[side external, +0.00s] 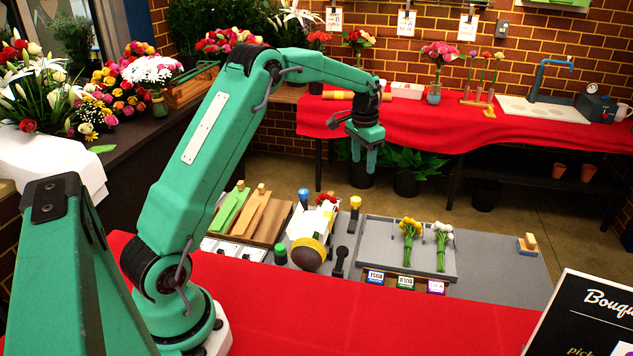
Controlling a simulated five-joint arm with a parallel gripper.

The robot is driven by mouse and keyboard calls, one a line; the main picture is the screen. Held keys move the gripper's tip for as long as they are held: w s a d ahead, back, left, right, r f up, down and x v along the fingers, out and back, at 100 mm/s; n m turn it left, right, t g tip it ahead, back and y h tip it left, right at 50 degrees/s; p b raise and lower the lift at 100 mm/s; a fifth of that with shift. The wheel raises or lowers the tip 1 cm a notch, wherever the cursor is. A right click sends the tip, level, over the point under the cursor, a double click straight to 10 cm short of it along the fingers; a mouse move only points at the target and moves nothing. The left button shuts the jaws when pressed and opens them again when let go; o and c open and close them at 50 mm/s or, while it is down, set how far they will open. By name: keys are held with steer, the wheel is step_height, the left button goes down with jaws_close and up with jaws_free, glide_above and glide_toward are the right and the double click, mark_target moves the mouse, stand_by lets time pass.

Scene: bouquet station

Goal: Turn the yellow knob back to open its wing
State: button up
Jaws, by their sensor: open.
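The yellow knob (355,203) stands upright on a dark stem at the back right corner of a white bouquet holder (311,225). The holder has a red flower (327,199) at its back and a round brown and yellow piece (308,255) at its front. I cannot tell which part is the yellow knob's wing or how it is set. My gripper (364,164) points down in the air, appearing above the yellow knob in the picture. It is open and empty, and apart from the knob.
A blue knob (303,196), green knob (280,252) and black knob (341,257) surround the holder. Wooden and green pieces (255,212) lie left. A grey tray (380,231) with yellow and white flower bunches lies right. A small wooden block (528,242) sits farther right.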

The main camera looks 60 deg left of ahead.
glide_above(356, 199)
steer(key=shift+g, duration=0.4)
step_height(356, 199, down, 8)
steer(key=shift+a+r, duration=0.1)
steer(key=shift+r, duration=0.15)
steer(key=shift+f, duration=0.1)
steer(key=shift+f, duration=3.8)
steer(key=shift+c, duration=0.4)
steer(key=c, duration=0.9)
